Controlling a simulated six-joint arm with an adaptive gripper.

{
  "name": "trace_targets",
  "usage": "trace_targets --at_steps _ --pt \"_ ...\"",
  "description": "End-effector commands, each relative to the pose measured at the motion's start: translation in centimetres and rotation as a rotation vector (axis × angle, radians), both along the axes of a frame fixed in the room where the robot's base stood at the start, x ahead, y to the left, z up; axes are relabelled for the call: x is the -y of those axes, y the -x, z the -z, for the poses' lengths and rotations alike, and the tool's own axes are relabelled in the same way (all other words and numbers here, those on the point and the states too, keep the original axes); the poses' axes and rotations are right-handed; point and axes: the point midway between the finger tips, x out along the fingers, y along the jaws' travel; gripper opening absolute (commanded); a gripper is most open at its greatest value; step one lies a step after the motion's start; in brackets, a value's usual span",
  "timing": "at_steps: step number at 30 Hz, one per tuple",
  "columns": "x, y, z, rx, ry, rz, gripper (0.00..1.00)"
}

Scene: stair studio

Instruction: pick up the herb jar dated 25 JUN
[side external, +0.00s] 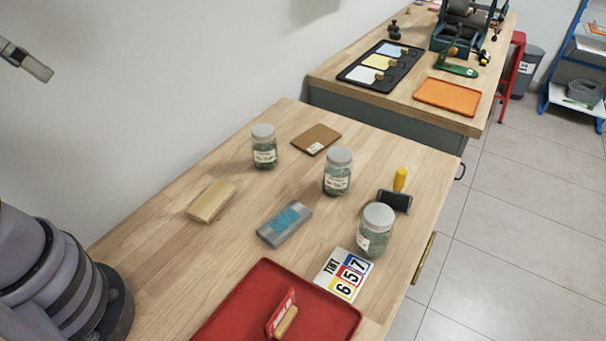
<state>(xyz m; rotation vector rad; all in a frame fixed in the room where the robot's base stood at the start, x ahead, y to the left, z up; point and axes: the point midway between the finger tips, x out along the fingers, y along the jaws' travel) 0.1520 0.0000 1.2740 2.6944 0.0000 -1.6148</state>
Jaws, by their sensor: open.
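Three glass herb jars with grey lids and pale labels stand upright on the wooden bench: one at the back left (264,148), one in the middle (337,172) and one at the front right (376,232). Green herbs show through the glass. The label writing is too small to read, so I cannot tell which jar is dated 25 JUN. My gripper (30,66) shows only in part at the upper left edge, open, well apart from all the jars.
On the bench (150,235) lie a wooden block (211,201), a grey-blue block (285,223), a brown pad (316,138), a yellow-handled tool (397,194), a number card (344,275) and a red tray (232,300) holding a small sign. A second bench stands behind.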

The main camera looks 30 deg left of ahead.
Motion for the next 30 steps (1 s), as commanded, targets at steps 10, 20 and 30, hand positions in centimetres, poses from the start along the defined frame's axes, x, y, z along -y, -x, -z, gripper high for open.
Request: trace_targets --at_steps 10,20,30 --pt "0.0 0.0 0.0 0.000 0.000 0.000 0.87" --pt "0.0 0.0 0.0 0.001 0.000 0.000 0.92" --pt "4.0 -11.0 0.7 0.111 0.168 -0.027 0.92"
